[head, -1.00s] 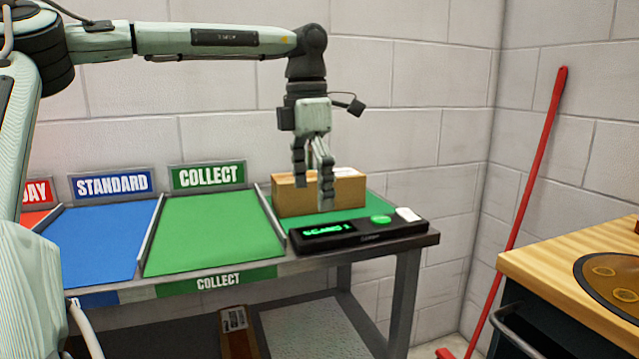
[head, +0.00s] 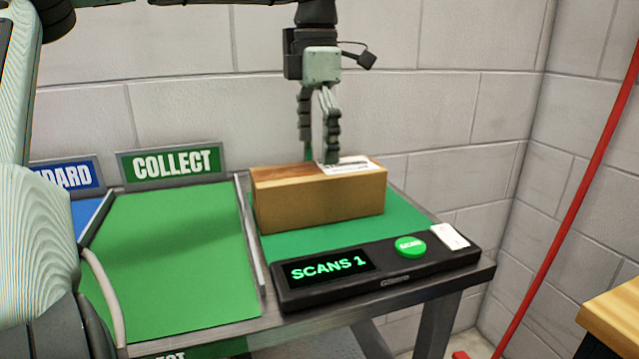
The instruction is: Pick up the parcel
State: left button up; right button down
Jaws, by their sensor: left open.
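The parcel (head: 320,205) is a brown cardboard box with a white label on its top. It sits on the green mat at the right end of the bench, behind the scanner console. My left gripper (head: 318,158) points straight down at the parcel's top. Its fingers are apart, with nothing seen held between them. The near fingertip overlaps the parcel's top beside the label; I cannot tell whether it touches. The other fingertip is partly hidden behind the box. My right gripper is not in view.
The black console (head: 380,270) reads "SCANS 1" and has a green button (head: 410,246) and a white pad. A metal divider (head: 248,240) separates the parcel's place from the empty green COLLECT lane (head: 170,265). A red pole (head: 575,205) leans at the right wall.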

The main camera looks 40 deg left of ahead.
aim_at(318, 169)
pick_arm(q)
jog(key=shift+f, duration=0.45)
notch_tip(318, 169, down, 6)
jog(key=shift+d+r+p, duration=0.15)
jog(key=shift+r+p, duration=0.1)
jog(key=shift+p, duration=0.1)
jog(key=shift+f, duration=0.55)
jog(key=c, duration=1.9)
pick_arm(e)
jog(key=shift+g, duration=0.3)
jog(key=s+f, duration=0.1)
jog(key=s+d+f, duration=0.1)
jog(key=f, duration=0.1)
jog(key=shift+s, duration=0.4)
pick_arm(q)
jog(key=shift+r, duration=0.15)
